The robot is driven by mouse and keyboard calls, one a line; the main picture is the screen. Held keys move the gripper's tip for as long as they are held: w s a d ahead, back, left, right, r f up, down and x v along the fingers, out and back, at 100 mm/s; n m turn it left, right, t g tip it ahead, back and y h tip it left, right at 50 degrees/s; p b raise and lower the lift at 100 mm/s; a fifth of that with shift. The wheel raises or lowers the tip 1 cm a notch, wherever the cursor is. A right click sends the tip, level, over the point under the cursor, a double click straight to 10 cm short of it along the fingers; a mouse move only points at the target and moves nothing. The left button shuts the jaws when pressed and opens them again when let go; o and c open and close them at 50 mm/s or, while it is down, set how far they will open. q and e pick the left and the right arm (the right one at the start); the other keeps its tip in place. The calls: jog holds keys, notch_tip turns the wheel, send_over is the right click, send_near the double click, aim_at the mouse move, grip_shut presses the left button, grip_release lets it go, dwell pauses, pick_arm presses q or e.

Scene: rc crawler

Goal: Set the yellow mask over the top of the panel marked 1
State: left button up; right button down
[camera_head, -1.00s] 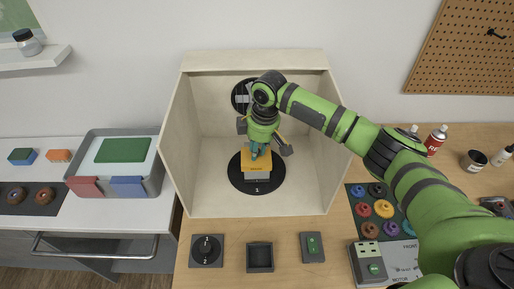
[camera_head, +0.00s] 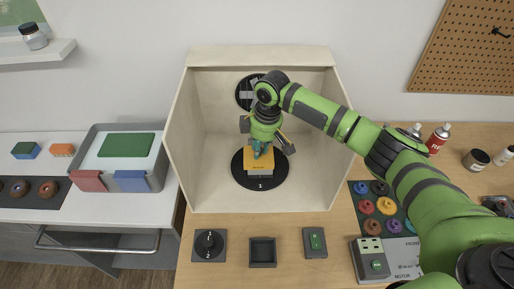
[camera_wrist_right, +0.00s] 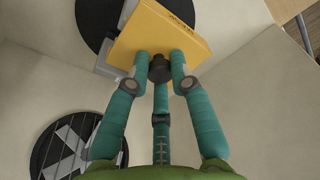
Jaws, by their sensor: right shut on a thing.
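The yellow mask (camera_head: 260,166) is a flat yellow piece inside the open box. My right gripper (camera_head: 261,150) is shut on its dark knob (camera_wrist_right: 159,68), with teal fingers around it in the right wrist view. The mask is above the panel marked 1 (camera_head: 260,175), whose pale grey edge shows below the mask. This panel stands on the black disc (camera_head: 238,172) bearing a white 1. In the right wrist view a pale edge of the panel (camera_wrist_right: 113,58) shows beside the mask (camera_wrist_right: 165,22). I cannot tell whether mask and panel touch. My left gripper is not in view.
The box (camera_head: 177,145) has side walls close to my right arm. Another black disc with a pale panel (camera_head: 245,95) is on its back wall. Coloured knobs (camera_head: 386,206) lie at right.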

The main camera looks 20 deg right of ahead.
jog(key=shift+s+d+f+b, duration=0.15)
jog(key=shift+s+f+b, duration=0.05)
jog(key=shift+f, duration=0.45)
jog(key=shift+s+d+f+b, duration=0.1)
jog(key=shift+s+f+b, duration=0.05)
jog(key=shift+f, duration=0.5)
jog(key=shift+w+d+r+p, duration=0.1)
jog(key=shift+r+p, duration=0.35)
jog(key=shift+r, duration=0.2)
jog(key=shift+w+d+r+p, duration=0.1)
jog(key=shift+r+p, duration=0.35)
jog(key=shift+r, duration=0.15)
jog(key=shift+w+d+r, duration=0.1)
jog(key=shift+r, duration=0.15)
jog(key=shift+d+r, duration=0.1)
jog(key=shift+d, duration=0.05)
jog(key=shift+w+d+r, duration=0.15)
jog(key=shift+r, duration=0.35)
jog(key=shift+w+d+r, duration=0.1)
jog(key=shift+w+r, duration=0.05)
jog(key=shift+r, duration=0.3)
jog(key=shift+a+r, duration=0.2)
jog(key=shift+r, duration=1.25)
jog(key=shift+s, duration=0.1)
